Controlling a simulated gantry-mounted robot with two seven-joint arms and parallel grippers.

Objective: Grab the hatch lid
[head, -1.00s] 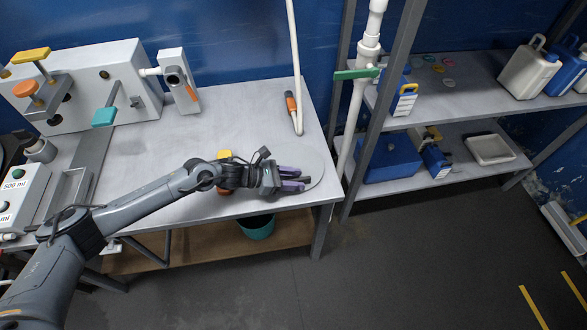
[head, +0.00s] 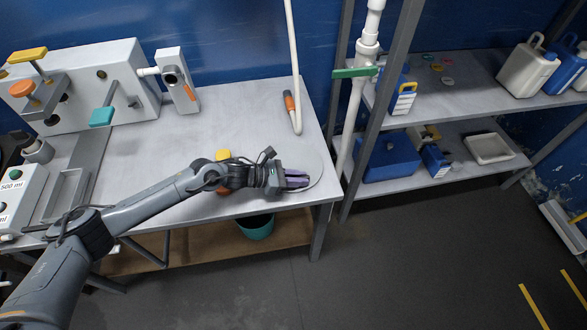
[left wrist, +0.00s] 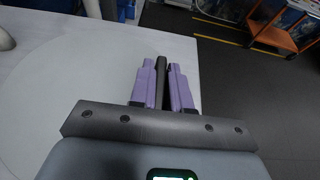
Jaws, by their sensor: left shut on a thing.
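The hatch lid appears to be the flat, round, pale grey disc (head: 315,163) at the right front corner of the table. Its pale surface also fills the left side of the left wrist view (left wrist: 75,90). My left gripper (head: 297,180) is over the disc with its purple fingers close together. In the left wrist view my left gripper (left wrist: 162,85) is shut on a dark upright bar (left wrist: 162,72), which looks like the lid's handle. The gripper hides part of the disc in the head view. My right gripper is not in view.
A yellow-topped object (head: 222,155) stands partly hidden behind my left arm. A white pipe (head: 292,60) with an orange grip (head: 289,101) meets the table behind the disc. A shelf rack (head: 455,95) stands to the right.

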